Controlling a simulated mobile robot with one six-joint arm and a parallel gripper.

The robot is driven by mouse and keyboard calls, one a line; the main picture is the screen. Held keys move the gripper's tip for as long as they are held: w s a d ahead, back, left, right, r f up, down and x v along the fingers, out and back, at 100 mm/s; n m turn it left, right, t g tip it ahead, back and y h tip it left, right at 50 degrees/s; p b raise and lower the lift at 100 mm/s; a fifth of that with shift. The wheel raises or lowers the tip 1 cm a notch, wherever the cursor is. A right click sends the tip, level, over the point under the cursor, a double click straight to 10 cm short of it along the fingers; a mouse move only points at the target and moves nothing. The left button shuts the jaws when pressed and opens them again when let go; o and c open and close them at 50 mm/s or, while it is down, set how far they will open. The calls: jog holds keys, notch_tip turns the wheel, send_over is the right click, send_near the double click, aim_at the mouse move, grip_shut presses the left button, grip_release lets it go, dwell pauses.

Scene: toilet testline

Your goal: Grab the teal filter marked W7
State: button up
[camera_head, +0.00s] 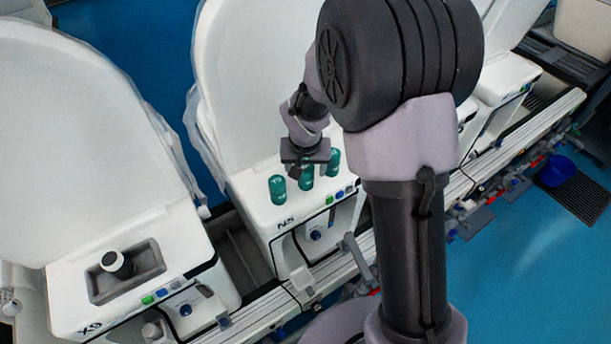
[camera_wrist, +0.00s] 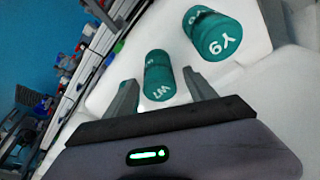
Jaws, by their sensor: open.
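Three teal cylindrical filters stand on the white toilet unit marked N5. The middle filter (camera_head: 306,181) is under my gripper (camera_head: 306,172). In the wrist view, the filter whose partly legible label looks like W7 (camera_wrist: 158,78) lies between the two fingers of my gripper (camera_wrist: 160,88), which are open. I cannot tell whether either finger touches it. A filter marked Y9 (camera_wrist: 212,36) is to its upper right. Another teal filter (camera_wrist: 117,48) shows partly at the left, its label unreadable. In the head view, the outer filters are at left (camera_head: 277,190) and right (camera_head: 333,163).
A neighbouring unit marked X9 (camera_head: 190,243) at the left has a grey recess (camera_head: 145,283) holding a black-and-white cylinder (camera_head: 118,264). The raised white lid (camera_head: 245,85) rises behind the filters. A metal rail (camera_head: 515,150) runs along the front.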

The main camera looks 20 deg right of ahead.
jog(key=shift+s+r, duration=0.1)
jog(key=c, duration=0.3)
grip_shut()
